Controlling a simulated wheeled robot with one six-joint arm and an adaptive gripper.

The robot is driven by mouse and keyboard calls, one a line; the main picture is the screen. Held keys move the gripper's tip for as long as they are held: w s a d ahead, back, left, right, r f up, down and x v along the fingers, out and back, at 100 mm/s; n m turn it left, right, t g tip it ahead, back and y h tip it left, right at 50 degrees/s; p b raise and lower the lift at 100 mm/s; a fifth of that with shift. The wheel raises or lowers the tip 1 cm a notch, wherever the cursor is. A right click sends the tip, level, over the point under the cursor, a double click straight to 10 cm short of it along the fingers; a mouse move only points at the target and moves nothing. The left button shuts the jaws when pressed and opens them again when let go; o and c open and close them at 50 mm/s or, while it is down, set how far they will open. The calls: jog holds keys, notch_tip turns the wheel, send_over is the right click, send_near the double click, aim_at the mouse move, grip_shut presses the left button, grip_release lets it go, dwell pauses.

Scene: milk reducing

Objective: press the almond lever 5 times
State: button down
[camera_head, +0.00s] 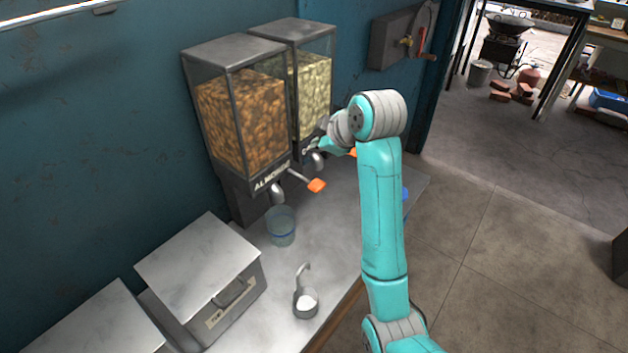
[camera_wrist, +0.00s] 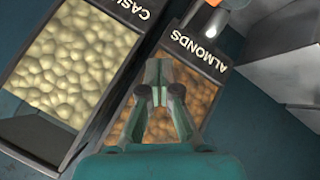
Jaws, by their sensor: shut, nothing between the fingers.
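The almond dispenser (camera_head: 242,115) is a dark-framed clear bin full of brown nuts, standing against the teal wall. Its orange-tipped almond lever (camera_head: 316,185) sticks out at the front right, above the counter. In the wrist view the almond dispenser (camera_wrist: 203,95) shows its ALMONDS label, with an orange lever tip (camera_wrist: 213,2) cut by the top edge. My gripper (camera_wrist: 158,66) is shut and empty, its fingertips overlapping the almond dispenser in that view and apart from the lever. In the head view my arm's wrist partly hides it. A clear cup (camera_head: 281,228) stands below the almond spout.
The cashew dispenser (camera_head: 313,85) stands just behind, its orange lever (camera_head: 352,152) partly hidden by my arm. Open floor lies to the right.

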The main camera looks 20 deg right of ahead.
aim_at(317, 184)
jog(key=shift+f, duration=4.4)
jog(key=shift+f, duration=0.15)
jog(key=shift+f, duration=0.3)
jog(key=shift+f, duration=1.3)
jog(key=shift+r, duration=1.75)
jog(key=shift+r, duration=0.1)
jog(key=shift+r, duration=2.4)
